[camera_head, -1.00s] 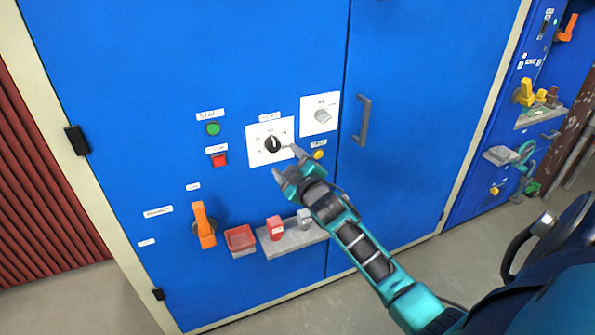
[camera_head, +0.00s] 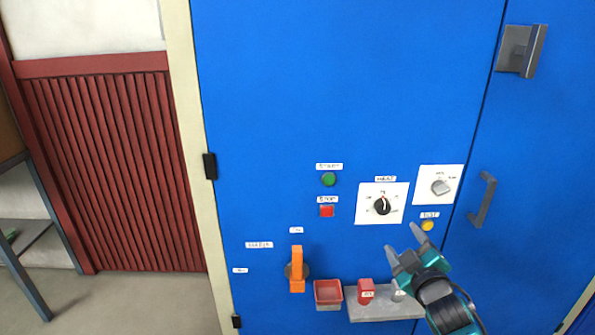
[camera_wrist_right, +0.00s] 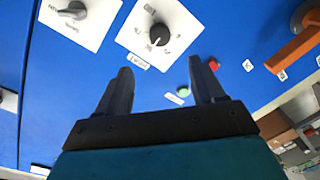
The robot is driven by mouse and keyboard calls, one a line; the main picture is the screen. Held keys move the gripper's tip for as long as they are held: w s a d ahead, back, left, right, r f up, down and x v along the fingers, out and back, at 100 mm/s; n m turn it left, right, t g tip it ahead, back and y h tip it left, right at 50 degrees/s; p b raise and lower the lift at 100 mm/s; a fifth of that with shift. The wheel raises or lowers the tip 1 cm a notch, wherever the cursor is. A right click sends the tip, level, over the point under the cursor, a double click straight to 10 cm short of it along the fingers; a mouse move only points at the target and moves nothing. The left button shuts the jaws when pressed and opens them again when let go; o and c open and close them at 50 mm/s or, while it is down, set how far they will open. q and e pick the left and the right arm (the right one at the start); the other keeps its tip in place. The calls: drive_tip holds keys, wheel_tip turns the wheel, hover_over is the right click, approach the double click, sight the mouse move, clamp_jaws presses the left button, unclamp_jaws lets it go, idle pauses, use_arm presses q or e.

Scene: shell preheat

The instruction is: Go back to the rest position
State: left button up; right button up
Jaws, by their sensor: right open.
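My right gripper (camera_head: 404,252) is open and empty in front of the blue cabinet (camera_head: 300,80), below the black rotary knob (camera_head: 382,205) on its white plate. In the right wrist view its two fingers (camera_wrist_right: 163,90) stand apart with nothing between them. That view also shows the black knob (camera_wrist_right: 159,34) above the fingers and the green button (camera_wrist_right: 184,91) between them. The knob's pointer is turned roughly upward in the head view. My left gripper is not in view.
On the cabinet are a grey switch (camera_head: 441,187), a green button (camera_head: 328,179), a red button (camera_head: 327,211), a yellow button (camera_head: 427,225) and an orange handle (camera_head: 297,270). A red bin (camera_head: 328,292) and a grey shelf (camera_head: 372,309) stick out below. A door handle (camera_head: 482,200) is at right.

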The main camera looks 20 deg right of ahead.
drive_tip(key=s+a+f+m+g+y, duration=0.4)
drive_tip(key=s+a+f+g+y, duration=0.1)
drive_tip(key=s+a+f, duration=1.1)
drive_tip(key=s+a+g, duration=0.1)
drive_tip(key=s+a, duration=0.2)
drive_tip(key=s, duration=0.1)
drive_tip(key=shift+s+a+f+m+y, duration=0.3)
drive_tip(key=shift+s+f+m, duration=0.1)
